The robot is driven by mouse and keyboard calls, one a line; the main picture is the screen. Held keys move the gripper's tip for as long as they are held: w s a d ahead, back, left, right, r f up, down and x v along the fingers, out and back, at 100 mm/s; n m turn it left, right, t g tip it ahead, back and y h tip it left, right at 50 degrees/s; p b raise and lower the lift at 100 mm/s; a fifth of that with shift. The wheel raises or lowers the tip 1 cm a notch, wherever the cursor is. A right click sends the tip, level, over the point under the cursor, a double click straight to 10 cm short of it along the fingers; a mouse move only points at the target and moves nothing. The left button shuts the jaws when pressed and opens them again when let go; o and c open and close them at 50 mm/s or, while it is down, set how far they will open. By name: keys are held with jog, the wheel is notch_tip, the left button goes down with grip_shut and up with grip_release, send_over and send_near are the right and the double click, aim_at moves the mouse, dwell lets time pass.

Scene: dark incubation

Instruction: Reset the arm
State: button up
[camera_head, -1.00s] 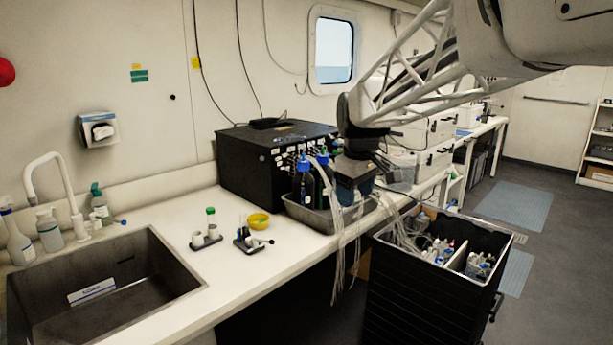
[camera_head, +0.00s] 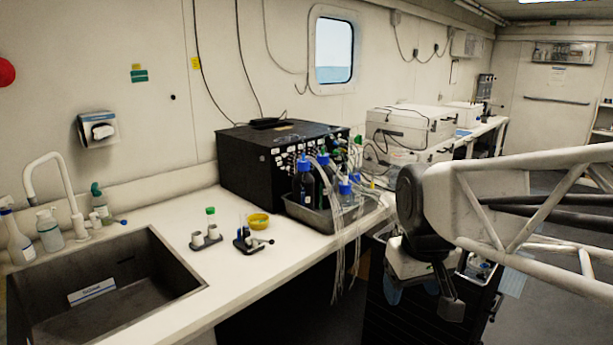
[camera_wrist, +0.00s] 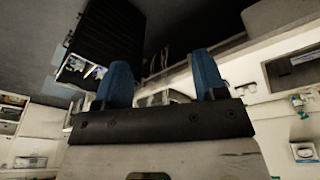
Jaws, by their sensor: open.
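My gripper (camera_head: 407,290) is at the right in the head view, below the dark wrist joint and in front of the black cart (camera_head: 400,322). In the wrist view its two blue fingers are spread apart with nothing between them (camera_wrist: 163,68). It is open and empty. The arm reaches in from the right edge and hides much of the cart's top. The cart also shows in the wrist view (camera_wrist: 108,35), beyond the fingers.
A steel tray (camera_head: 312,217) with blue-capped bottles and hanging tubes stands on the white counter (camera_head: 240,285) beside a black box (camera_head: 265,165). Small tube holders and a yellow bowl (camera_head: 258,220) stand left of it. The sink (camera_head: 130,285) is at the left.

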jog(key=s+f+m, duration=0.1)
jog(key=s+f, duration=0.1)
jog(key=s, duration=0.3)
jog(key=s+d+f+m, duration=0.1)
jog(key=s+f, duration=0.2)
jog(key=s, duration=0.2)
jog(key=shift+d+f+m, duration=0.2)
jog(key=shift+f+m, duration=0.15)
jog(key=shift+m, duration=0.05)
dwell(0.7)
